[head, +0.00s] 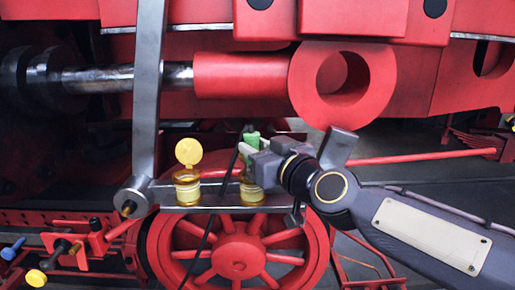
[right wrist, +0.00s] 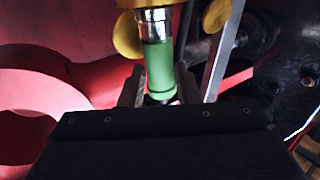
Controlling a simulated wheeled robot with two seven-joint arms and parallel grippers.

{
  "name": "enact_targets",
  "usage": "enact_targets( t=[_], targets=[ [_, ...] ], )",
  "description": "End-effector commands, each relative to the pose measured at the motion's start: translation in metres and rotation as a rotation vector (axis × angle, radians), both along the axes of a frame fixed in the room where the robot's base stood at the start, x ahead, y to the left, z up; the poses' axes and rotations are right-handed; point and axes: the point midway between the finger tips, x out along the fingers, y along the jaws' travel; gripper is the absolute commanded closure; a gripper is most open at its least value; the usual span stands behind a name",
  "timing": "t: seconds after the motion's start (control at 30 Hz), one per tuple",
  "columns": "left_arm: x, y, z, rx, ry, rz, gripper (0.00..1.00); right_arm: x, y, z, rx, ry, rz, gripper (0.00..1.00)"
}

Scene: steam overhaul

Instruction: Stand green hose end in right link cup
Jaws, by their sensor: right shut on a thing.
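The green hose end (head: 252,139) is upright between the fingers of my right gripper (head: 250,155), which is shut on it. In the right wrist view, the green sleeve (right wrist: 160,68) sits between the fingers (right wrist: 158,92), and its silver tip points to the brass cup at the top edge. The right link cup (head: 251,194) is amber and stands on the grey link bar, directly below the gripper. The gripper partly hides its mouth, so I cannot tell how far the tip is in it. My left gripper is not in view.
The left link cup (head: 187,190) has a raised yellow lid (head: 188,152). A steel upright bar (head: 149,90) stands left of it. A large red ring (head: 342,84) is above my right arm. A thin black hose (head: 211,222) hangs in front of the bar and the red wheel (head: 238,256).

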Motion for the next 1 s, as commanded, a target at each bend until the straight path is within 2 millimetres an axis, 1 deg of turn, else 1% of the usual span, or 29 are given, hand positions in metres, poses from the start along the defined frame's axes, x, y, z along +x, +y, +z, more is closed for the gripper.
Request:
enact_targets(
  t=[1.0],
  targets=[
    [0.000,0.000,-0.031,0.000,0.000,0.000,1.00,0.000,0.000,-0.032,0.001,-0.001,0.001,0.98]
  ],
)
